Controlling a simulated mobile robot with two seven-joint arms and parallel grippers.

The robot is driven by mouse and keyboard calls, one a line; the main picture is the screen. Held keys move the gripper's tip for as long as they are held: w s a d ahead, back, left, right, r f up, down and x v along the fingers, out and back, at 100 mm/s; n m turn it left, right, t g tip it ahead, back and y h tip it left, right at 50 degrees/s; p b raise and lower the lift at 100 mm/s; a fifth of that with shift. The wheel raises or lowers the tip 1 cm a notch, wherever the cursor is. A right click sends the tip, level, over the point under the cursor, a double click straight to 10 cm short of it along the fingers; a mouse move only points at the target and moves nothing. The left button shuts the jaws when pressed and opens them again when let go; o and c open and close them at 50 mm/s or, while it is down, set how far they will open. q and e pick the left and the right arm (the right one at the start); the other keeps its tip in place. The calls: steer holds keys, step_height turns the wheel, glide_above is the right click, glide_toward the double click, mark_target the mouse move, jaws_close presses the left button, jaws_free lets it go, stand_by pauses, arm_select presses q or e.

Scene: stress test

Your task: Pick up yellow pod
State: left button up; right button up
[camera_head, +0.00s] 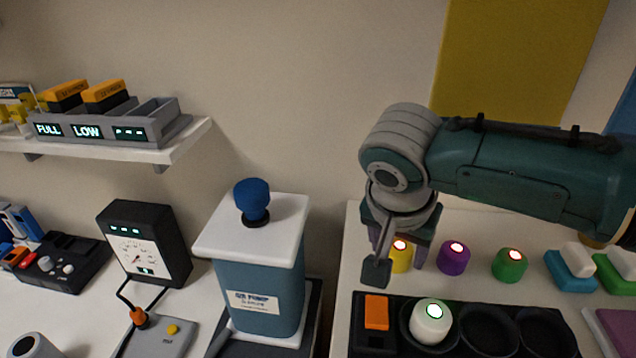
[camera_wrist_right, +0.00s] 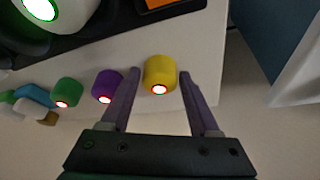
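The yellow pod (camera_head: 401,258) stands on the white table behind the black tray, with a lit white top. It also shows in the right wrist view (camera_wrist_right: 159,74). My right gripper (camera_head: 398,264) is open and points down at it. In the right wrist view its two purple-grey fingertips (camera_wrist_right: 159,85) are on either side of the pod, with a gap visible on each side. In the head view a finger and the wrist partly hide the pod. My left gripper is in neither view.
A purple pod (camera_head: 454,258) and a green pod (camera_head: 509,264) stand to the right of the yellow one. In front, the black tray (camera_head: 455,304) holds a white pod (camera_head: 430,321), an orange block (camera_head: 376,312) and empty round wells. A blue pump box (camera_head: 262,275) stands left.

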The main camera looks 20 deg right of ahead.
jaws_close()
steer(key=shift+r, duration=0.15)
stand_by(0.4)
